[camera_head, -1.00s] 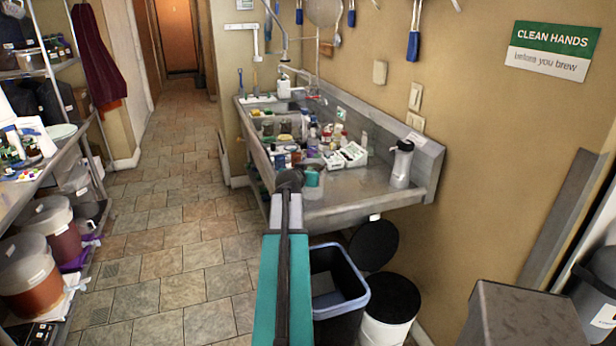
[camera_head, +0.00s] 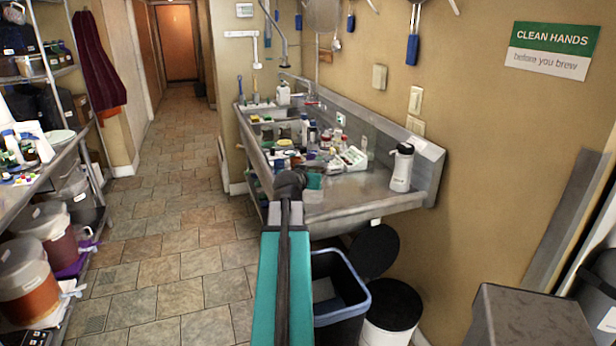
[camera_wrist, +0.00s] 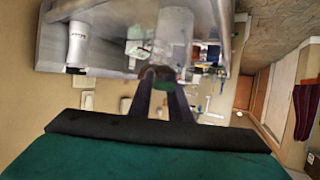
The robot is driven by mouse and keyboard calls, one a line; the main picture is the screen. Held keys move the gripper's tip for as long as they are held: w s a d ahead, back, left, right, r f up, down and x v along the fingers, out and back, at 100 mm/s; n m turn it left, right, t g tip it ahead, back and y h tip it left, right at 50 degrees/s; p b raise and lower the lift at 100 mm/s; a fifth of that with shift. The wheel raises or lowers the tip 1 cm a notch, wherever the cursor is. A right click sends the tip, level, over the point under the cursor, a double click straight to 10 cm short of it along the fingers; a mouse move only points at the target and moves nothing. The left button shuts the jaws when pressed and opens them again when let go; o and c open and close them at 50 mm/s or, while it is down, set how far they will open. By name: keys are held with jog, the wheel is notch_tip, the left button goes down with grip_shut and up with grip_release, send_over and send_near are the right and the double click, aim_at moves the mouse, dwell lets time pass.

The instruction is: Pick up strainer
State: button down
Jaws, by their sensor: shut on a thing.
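My gripper (camera_head: 300,180) is at the front edge of the steel sink bench, seen from behind along my teal arm. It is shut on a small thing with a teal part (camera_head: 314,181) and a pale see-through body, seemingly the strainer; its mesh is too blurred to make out. In the wrist view my gripper (camera_wrist: 163,73) has dark fingers closing on a dark green part, with the pale see-through body (camera_wrist: 174,35) beyond the tips. I cannot tell whether it touches the bench. The fingers partly hide it.
The steel sink bench (camera_head: 373,190) holds several bottles and small items, and a white pump bottle (camera_head: 401,167) at right. Blue-handled tools (camera_head: 413,48) hang on the wall. The tiled floor (camera_head: 180,255) at left is clear.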

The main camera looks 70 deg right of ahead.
jog(key=s+a+b, duration=0.4)
jog(key=a+b, duration=0.4)
jog(key=b, duration=0.3)
jog(key=shift+a+r, duration=0.25)
jog(key=shift+r, duration=0.15)
jog(key=shift+s+a+b, duration=0.15)
jog(key=shift+b, duration=0.25)
dwell(0.4)
